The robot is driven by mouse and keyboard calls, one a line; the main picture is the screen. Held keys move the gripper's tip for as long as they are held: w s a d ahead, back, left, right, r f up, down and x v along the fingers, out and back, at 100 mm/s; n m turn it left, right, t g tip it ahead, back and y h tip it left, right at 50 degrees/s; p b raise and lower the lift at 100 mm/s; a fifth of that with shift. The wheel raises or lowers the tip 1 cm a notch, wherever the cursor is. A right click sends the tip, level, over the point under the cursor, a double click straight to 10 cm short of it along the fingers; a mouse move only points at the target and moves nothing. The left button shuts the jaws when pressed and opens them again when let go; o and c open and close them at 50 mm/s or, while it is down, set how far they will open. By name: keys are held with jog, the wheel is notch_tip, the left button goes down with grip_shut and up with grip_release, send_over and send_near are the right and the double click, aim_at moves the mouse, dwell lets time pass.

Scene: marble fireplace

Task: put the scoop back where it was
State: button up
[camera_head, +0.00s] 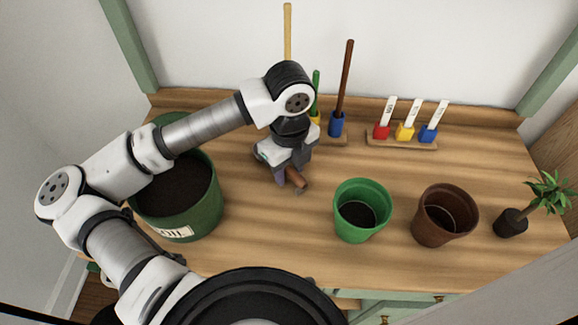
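My gripper (286,174) points down over the middle of the table, between the big green soil pot and the small green pot. A short brown wooden piece with a small grey end (298,179), which looks like part of the scoop, shows right at its fingers. The rest of this piece is hidden behind the gripper. I cannot tell whether the fingers are closed on it or whether it touches the table. The big green pot (207,212) of dark soil, with a white label, stands at the left, partly behind my arm.
The small green pot (372,190) and a brown pot (460,194) hold some soil. A plant (548,195) lies tilted at the right. Tall handles stand in a rack with a blue holder (337,126). A wooden tray (400,142) holds red, yellow and blue labelled markers. Table front centre is clear.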

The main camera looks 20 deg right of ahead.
aim_at(290, 169)
jog(key=shift+o, duration=0.2)
jog(key=shift+r, duration=0.1)
jog(key=shift+r+p, duration=0.2)
jog(key=shift+p, duration=0.15)
notch_tip(290, 169, up, 12)
jog(key=shift+s, duration=0.1)
